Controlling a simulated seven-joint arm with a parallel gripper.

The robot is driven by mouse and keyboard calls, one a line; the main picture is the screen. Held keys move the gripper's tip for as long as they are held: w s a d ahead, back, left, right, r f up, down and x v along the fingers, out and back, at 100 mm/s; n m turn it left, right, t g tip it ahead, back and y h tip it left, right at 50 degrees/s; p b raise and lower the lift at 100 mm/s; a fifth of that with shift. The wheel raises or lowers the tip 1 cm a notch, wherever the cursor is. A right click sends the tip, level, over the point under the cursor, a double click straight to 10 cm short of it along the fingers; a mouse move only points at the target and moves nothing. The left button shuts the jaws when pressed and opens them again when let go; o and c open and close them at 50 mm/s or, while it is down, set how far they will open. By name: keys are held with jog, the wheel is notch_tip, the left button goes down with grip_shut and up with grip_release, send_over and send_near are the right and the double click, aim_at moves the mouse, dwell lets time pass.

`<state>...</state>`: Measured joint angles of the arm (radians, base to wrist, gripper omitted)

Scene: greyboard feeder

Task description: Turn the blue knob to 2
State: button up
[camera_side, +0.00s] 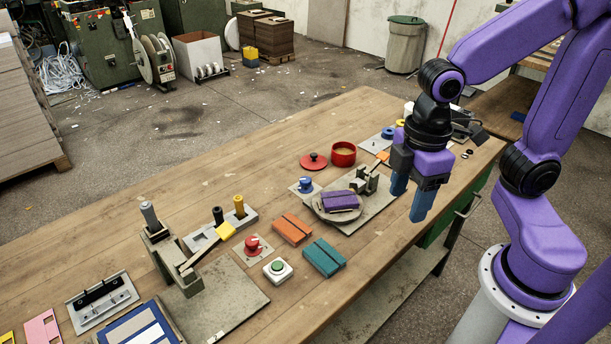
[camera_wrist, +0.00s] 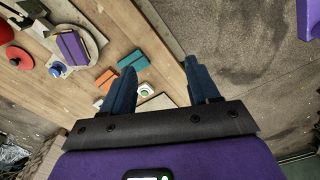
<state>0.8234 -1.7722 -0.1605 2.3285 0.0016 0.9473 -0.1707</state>
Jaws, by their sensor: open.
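The blue knob (camera_side: 305,185) sits on a small pale plate on the wooden table, left of the round turntable. It also shows near the left edge of the wrist view (camera_wrist: 57,67). Its pointer and any numbers are too small to read. My gripper (camera_side: 410,198) is open and empty, with blue fingers pointing down. It hangs near the table's right front edge, well to the right of the knob and apart from it. In the wrist view the gripper (camera_wrist: 160,70) has nothing between its fingers.
A purple block (camera_side: 340,201) lies on the turntable, between knob and gripper. A red pot (camera_side: 343,154) and red lid (camera_side: 313,161) stand behind. Orange (camera_side: 292,229) and teal (camera_side: 324,257) blocks, a red knob (camera_side: 252,244) and a green button (camera_side: 277,266) lie in front.

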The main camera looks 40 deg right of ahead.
jog(key=w+a, duration=0.2)
jog(key=w, duration=0.9)
jog(key=n, duration=0.1)
send_over(306, 179)
notch_tip(306, 179, down, 4)
jog(key=f, duration=0.1)
notch_tip(306, 179, down, 16)
jog(key=shift+w+f, duration=0.1)
jog(key=shift+c, duration=0.2)
jog(key=c, duration=1)
